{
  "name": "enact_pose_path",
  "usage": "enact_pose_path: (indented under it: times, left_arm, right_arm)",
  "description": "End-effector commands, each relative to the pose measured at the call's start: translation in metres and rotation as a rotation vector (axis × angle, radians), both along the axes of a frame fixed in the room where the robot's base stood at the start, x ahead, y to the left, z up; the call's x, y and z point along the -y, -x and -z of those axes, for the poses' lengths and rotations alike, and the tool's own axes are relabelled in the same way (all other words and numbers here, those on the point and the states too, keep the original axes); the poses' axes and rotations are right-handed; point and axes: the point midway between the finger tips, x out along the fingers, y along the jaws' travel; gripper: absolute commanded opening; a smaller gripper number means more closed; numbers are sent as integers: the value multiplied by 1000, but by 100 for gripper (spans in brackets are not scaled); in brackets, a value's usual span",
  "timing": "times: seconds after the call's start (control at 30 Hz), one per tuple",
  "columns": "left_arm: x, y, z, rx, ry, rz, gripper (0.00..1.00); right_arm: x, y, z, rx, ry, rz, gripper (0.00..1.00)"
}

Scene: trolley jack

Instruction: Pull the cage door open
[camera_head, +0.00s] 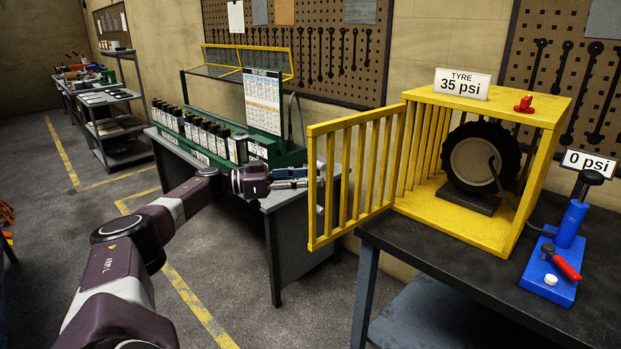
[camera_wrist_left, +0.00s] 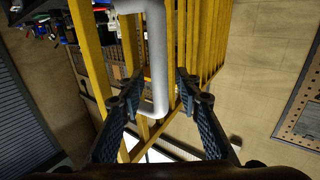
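The yellow barred cage door (camera_head: 356,180) stands swung open, out to the left of the yellow cage (camera_head: 445,212) on the dark bench. My left gripper (camera_head: 306,177) is at the door's outer left edge. In the left wrist view the door's yellow bars (camera_wrist_left: 207,45) show behind a grey bar handle (camera_wrist_left: 156,60). The left gripper's fingers (camera_wrist_left: 160,84) are apart, with the handle between them and gaps visible on both sides. My right gripper is in neither view.
A tyre (camera_head: 480,165) sits inside the cage under a "35 psi" sign (camera_head: 462,84). A blue pump (camera_head: 558,250) stands right of it. A grey table with a green rack (camera_head: 285,158) lies close behind my left gripper. Open floor shows at left.

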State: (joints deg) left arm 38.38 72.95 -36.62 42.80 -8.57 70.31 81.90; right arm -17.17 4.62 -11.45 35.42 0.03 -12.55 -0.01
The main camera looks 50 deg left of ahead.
Motion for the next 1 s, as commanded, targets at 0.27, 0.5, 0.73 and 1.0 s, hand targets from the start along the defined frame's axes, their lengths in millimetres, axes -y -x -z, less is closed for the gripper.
enact_pose_path:
  times: [0.27, 0.5, 0.73, 1.0]
  left_arm:
    - [-30, 42, 1, -5, -3, -6, 31]
    - [-56, 81, 1, -3, -3, -7, 31]
    - [-68, 99, 0, -2, -3, -6, 31]
    - [-69, 101, 0, -1, -2, -5, 31]
  right_arm:
    - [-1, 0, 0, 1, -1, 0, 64]
    - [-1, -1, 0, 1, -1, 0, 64]
    - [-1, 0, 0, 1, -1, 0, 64]
    - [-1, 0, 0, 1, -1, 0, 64]
